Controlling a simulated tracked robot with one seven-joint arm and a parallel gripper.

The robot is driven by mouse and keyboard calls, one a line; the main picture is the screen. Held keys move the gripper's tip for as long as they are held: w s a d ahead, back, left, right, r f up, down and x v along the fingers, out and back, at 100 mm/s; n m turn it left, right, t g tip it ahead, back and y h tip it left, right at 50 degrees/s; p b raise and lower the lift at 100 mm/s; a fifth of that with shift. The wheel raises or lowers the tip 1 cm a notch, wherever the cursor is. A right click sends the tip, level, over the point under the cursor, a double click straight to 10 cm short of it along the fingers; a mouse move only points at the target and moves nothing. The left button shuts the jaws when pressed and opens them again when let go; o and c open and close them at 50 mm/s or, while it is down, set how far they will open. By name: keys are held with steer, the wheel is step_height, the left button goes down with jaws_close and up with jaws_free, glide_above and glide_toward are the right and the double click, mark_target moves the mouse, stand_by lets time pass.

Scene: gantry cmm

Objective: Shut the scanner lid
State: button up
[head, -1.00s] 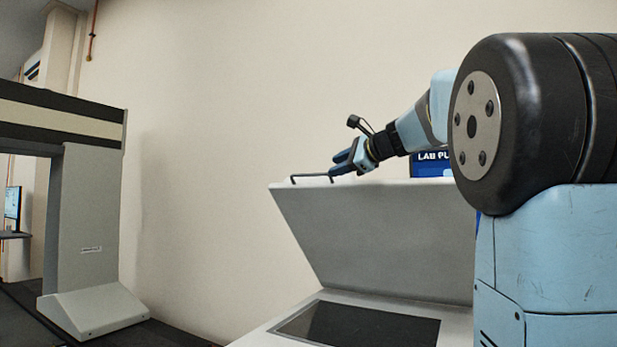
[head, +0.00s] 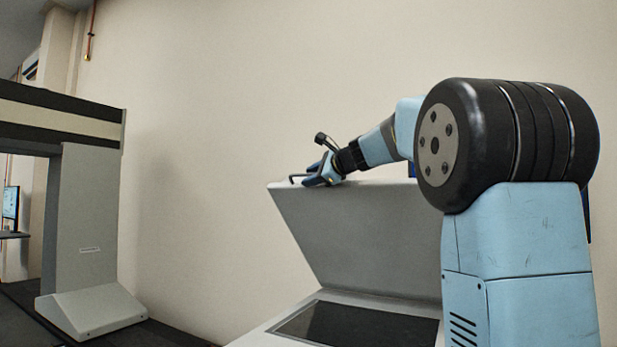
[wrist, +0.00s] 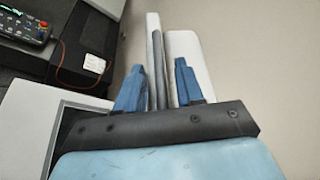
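The scanner lid (head: 355,235) stands raised and tilted above the scanner's dark glass (head: 355,323) in the head view. A dark bar handle (head: 297,178) runs along the lid's top edge, partly hidden by my gripper (head: 318,172). In the wrist view my gripper (wrist: 160,68) has its two blue fingers apart. The handle (wrist: 158,70) lies between them, with narrow gaps showing on both sides. The pale lid edge (wrist: 188,60) shows behind the fingers.
A grey gantry column (head: 88,220) with a wide foot stands at the left. A plain wall is behind the scanner. In the wrist view, a black control pendant (wrist: 25,27) with buttons lies beside a dark block (wrist: 82,45).

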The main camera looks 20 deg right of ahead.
steer(key=shift+c, duration=0.3)
jaws_close()
